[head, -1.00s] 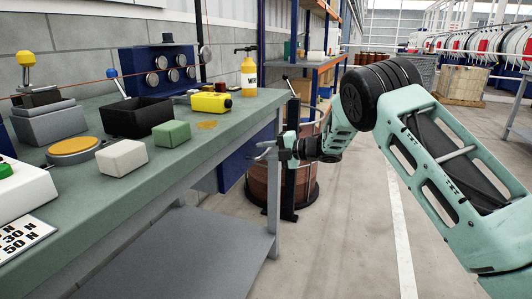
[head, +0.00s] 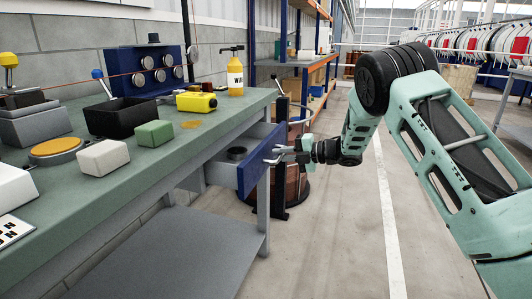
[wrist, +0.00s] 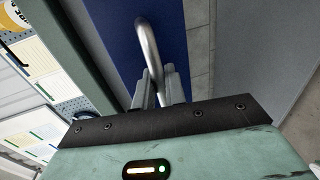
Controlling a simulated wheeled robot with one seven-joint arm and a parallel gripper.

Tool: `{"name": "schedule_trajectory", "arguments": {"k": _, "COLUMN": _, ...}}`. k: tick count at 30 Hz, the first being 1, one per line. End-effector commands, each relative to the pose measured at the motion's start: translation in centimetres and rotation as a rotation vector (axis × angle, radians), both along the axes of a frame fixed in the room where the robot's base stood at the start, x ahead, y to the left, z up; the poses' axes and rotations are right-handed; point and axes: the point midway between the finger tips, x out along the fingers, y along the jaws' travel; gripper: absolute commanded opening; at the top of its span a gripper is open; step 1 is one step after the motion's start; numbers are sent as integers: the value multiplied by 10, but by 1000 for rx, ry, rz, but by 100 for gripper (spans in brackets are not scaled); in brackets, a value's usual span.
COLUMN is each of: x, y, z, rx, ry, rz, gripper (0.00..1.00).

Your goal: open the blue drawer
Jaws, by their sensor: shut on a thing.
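The blue drawer (head: 254,166) is under the right end of the green workbench, pulled out so that its inside shows. A dark round object (head: 237,153) lies in it. My gripper (head: 279,156) is at the drawer's front. In the wrist view my gripper (wrist: 160,88) is shut on the curved metal handle (wrist: 148,42) of the drawer. The blue drawer front (wrist: 110,30) shows behind the handle.
The workbench (head: 180,170) carries a black bin (head: 120,118), white and green blocks, a yellow device (head: 196,102) and a bottle (head: 235,75). A brown drum (head: 295,190) and a blue shelf rack stand behind my gripper.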

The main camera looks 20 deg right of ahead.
Motion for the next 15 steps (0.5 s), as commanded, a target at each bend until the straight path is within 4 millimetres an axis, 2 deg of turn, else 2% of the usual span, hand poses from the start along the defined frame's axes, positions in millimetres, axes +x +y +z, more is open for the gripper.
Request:
{"name": "schedule_trajectory", "arguments": {"k": 1, "x": -9, "y": -14, "z": 0, "rx": 0, "ry": 2, "rz": -5, "gripper": 0}}
{"name": "schedule_trajectory", "arguments": {"k": 6, "x": -36, "y": -52, "z": 0, "rx": 1, "ry": 3, "rz": -6, "gripper": 0}}
{"name": "schedule_trajectory", "arguments": {"k": 15, "x": -77, "y": -106, "z": -1, "rx": 1, "ry": 1, "rz": -3, "gripper": 0}}
